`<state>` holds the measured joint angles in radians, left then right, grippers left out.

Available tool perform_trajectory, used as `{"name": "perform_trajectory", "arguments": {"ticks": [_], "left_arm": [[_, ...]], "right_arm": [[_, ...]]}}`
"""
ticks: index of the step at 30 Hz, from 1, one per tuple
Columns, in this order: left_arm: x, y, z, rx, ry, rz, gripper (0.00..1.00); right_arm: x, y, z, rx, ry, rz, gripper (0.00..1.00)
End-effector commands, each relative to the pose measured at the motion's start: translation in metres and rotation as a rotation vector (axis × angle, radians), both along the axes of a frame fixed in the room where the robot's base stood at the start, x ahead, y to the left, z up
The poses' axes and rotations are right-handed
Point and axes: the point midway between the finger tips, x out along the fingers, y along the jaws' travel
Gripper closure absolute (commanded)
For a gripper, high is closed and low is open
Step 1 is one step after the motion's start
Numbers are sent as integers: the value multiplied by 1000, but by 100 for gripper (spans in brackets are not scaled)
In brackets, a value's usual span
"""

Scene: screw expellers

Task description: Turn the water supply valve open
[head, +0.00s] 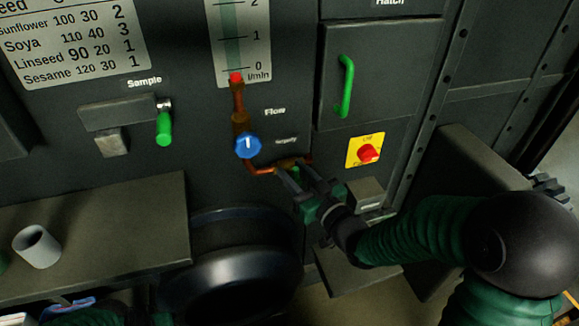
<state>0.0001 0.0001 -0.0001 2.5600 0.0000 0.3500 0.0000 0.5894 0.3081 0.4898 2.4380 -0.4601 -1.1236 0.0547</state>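The supply valve (289,162) is a small brass-coloured fitting on the copper pipe, low on the dark machine panel, under a small label that is hard to read. My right gripper (291,172) is right at the valve, coming from the lower right. Its fingers cover part of the valve, and a bit of green shows near the fingertips. I cannot tell whether the fingers are closed on the handle or which way the handle points. My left gripper is not in view.
A blue flow knob (248,145) sits left of the valve below the flow gauge (238,40). A red switch on a yellow plate (366,151) is to the right. A green sample handle (164,128), a hatch handle (346,86) and a shelf with a grey cup (37,246) are nearby.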

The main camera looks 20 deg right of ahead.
Motion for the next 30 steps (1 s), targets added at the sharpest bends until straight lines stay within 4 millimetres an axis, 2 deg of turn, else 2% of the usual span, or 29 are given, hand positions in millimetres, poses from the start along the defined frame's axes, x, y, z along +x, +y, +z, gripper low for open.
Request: {"name": "perform_trajectory", "arguments": {"ticks": [3,11,23,30], "left_arm": [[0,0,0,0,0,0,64],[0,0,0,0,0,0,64],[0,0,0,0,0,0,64],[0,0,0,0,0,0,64]], "right_arm": [[1,0,0,0,1,-1,66],[1,0,-1,0,1,-1,100],[1,0,0,-11,0,-1,100],[1,3,1,-97,-6,0,100]]}}
